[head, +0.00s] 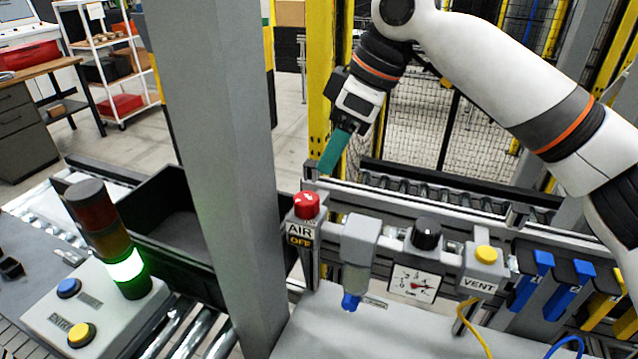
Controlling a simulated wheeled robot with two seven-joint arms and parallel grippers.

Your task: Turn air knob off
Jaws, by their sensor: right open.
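The air knob (307,205) is a red round knob on top of a grey block, just right of the grey post. The block's label (299,234) reads AIR, with OFF in orange below it. My right gripper (331,160) has green fingers that point down, above and slightly right of the knob in the picture, apart from it. Its fingers overlap in this view, and the gap between them cannot be seen; nothing shows in them. My left gripper is not in view.
A grey post (215,150) stands close left of the knob. Right of it are a filter (358,240), a black knob (426,233), a gauge (413,283) and a yellow VENT button (486,254). A stack light (112,240) glows green at left. A black bin (165,195) sits behind.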

